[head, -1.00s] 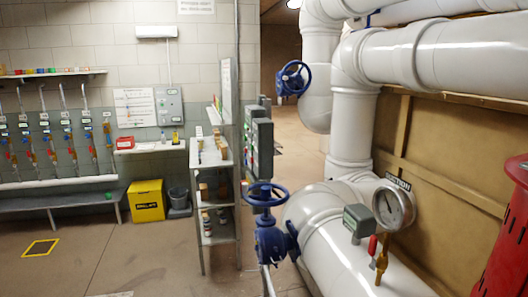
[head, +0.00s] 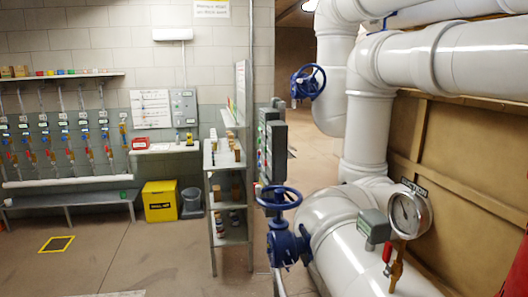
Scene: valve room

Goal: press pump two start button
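A grey control box (head: 275,151) with small coloured buttons on its left face stands behind the blue handwheel valve, near the middle of the head view. I see it nearly edge-on, so I cannot read its labels or tell which button belongs to pump two. Another grey box (head: 265,116) shows partly behind it. Neither of my grippers is in view.
A blue handwheel valve (head: 279,197) and large white pipes (head: 345,240) with a gauge (head: 409,214) fill the right. A grey shelf rack (head: 230,240) stands left of the boxes. A yellow bin (head: 160,202) and bench (head: 70,198) line the wall. Floor at left is open.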

